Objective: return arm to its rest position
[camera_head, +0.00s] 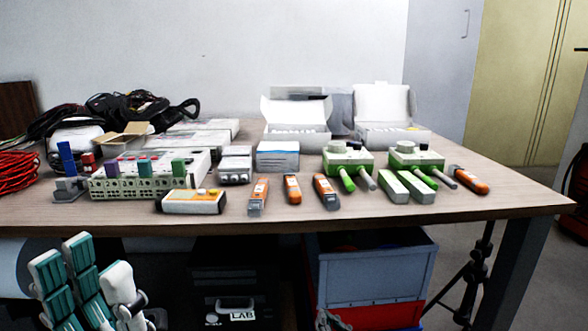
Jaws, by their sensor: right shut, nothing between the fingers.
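My left gripper (86,262) shows at the lower left, in front of and below the front edge of the table (400,208). Its teal-padded fingers and a white finger point up, spread apart, with nothing seen between them. It is open and touches nothing on the table. My right gripper cannot be made out in this view.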

